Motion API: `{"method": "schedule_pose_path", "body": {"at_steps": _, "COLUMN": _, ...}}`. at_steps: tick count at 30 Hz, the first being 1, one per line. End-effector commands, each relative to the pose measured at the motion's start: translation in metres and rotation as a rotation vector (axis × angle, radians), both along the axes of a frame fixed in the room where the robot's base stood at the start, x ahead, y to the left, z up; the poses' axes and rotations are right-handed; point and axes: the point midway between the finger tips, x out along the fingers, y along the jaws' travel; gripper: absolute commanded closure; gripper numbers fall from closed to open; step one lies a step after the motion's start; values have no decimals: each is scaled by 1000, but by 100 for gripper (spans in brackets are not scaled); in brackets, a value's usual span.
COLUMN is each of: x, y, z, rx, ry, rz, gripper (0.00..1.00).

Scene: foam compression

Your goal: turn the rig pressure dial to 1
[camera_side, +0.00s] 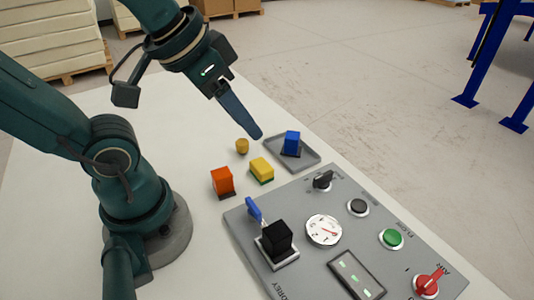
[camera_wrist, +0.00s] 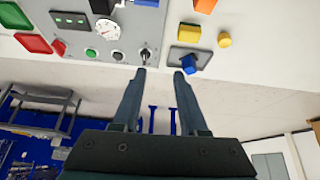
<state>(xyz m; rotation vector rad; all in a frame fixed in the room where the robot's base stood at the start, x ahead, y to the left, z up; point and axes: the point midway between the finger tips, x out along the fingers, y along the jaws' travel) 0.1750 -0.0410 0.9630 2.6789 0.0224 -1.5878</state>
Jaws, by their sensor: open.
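A grey control panel (camera_side: 300,264) lies on the table. It carries a black pointer knob (camera_side: 322,180) near its far edge, a round white gauge (camera_side: 323,229) and a red knob (camera_side: 427,284) at the right. The knobs' position marks are too small to read. The black knob also shows in the wrist view (camera_wrist: 145,56), just beyond the left fingertip in the picture. My gripper (camera_wrist: 160,72) is open with nothing between its fingers. In the side view my gripper (camera_side: 258,136) is above the table, up and left of the black knob and apart from it.
A blue cube (camera_side: 291,140) stands in a grey tray (camera_side: 313,163) close to my fingers. A yellow block (camera_side: 261,168), an orange block (camera_side: 222,180) and a small yellow cylinder (camera_side: 242,146) stand nearby. The panel also has a black block (camera_side: 277,236), blue lever (camera_side: 254,209) and green button (camera_side: 392,238).

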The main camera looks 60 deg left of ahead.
Motion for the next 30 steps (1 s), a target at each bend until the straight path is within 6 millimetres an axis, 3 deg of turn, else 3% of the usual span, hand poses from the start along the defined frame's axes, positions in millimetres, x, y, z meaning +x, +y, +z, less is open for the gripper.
{"method": "schedule_pose_path", "body": {"at_steps": 6, "x": 43, "y": -5, "z": 18, "rx": -13, "ry": 82, "rz": 6, "gripper": 57}}
{"method": "schedule_pose_path", "body": {"at_steps": 13, "x": 93, "y": -14, "z": 8, "rx": -17, "ry": 200, "rz": 4, "gripper": 57}}
{"method": "schedule_pose_path", "body": {"at_steps": 21, "x": 141, "y": -27, "z": -39, "rx": -9, "ry": 353, "rz": -8, "gripper": 57}}
{"method": "schedule_pose_path", "body": {"at_steps": 25, "x": 152, "y": -33, "z": -67, "rx": -1, "ry": 420, "rz": -19, "gripper": 57}}
{"method": "schedule_pose_path", "body": {"at_steps": 30, "x": 152, "y": -36, "z": -93, "rx": 7, "ry": 485, "rz": -27, "gripper": 57}}
